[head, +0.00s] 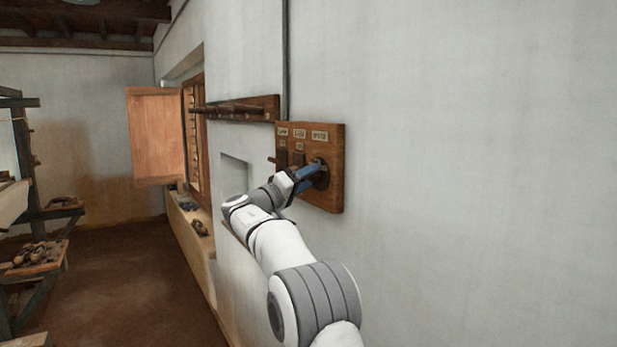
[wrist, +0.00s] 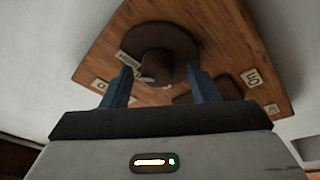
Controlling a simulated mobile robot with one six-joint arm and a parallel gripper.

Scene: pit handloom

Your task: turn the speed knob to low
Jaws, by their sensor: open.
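The speed knob is a dark brown round piece (wrist: 157,66) on a wooden panel (head: 336,190) fixed to the white wall. It also shows at the panel's right side in the head view (head: 322,181), partly hidden by my gripper. My gripper (wrist: 158,72) is open, with its blue fingers on either side of the knob's raised centre. The gaps at the fingertips look clear, but contact is hard to judge. Which setting the knob points to cannot be read.
Dark switches (head: 298,159) sit on the panel left of the knob. A peg rail (head: 240,107) and a wall niche (head: 234,173) lie further left. An open wooden shutter (head: 155,137) stands beyond. The wall right of the panel is bare.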

